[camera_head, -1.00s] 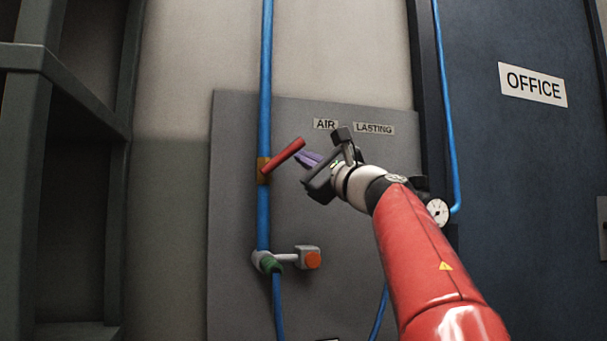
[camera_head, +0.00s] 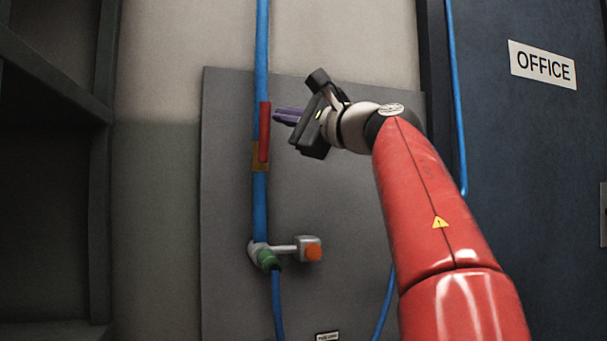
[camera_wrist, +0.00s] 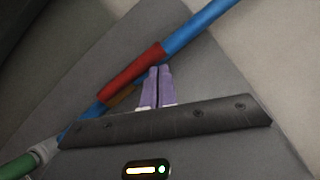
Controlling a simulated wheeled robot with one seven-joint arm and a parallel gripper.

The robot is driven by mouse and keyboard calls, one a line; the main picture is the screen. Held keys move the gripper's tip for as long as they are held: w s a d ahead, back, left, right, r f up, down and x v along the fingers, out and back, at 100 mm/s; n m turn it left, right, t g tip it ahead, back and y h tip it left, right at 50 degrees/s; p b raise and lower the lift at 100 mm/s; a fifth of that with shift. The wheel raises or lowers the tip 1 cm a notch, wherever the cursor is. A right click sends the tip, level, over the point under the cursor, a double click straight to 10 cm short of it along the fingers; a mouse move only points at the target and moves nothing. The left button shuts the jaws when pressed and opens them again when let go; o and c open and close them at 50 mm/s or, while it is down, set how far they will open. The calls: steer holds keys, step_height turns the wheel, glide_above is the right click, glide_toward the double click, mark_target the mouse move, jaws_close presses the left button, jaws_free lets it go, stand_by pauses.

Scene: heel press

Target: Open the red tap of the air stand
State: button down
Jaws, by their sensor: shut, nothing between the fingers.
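The red tap handle (camera_head: 265,132) stands upright along the blue pipe, just above its brass valve body (camera_head: 260,157). In the wrist view the red handle (camera_wrist: 133,70) lies in line with the pipe, with the brass body (camera_wrist: 121,95) partly showing beside it. My gripper (camera_head: 277,115) is just right of the handle's upper part in the head view, its purple fingers pointing left at it. In the wrist view the fingers (camera_wrist: 159,68) are together and empty, their tips close to the handle's upper end. I cannot tell whether they touch it.
The blue pipe (camera_head: 261,210) runs down the grey panel (camera_head: 228,270) to a fitting with a green collar (camera_head: 268,260) and an orange-ended part (camera_head: 313,252). A dark shelf frame (camera_head: 100,200) stands left, a blue office door (camera_head: 530,200) right.

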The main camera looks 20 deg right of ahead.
steer(key=shift+a+r, duration=0.2)
steer(key=shift+a, duration=0.05)
stand_by(0.5)
steer(key=shift+d, duration=0.1)
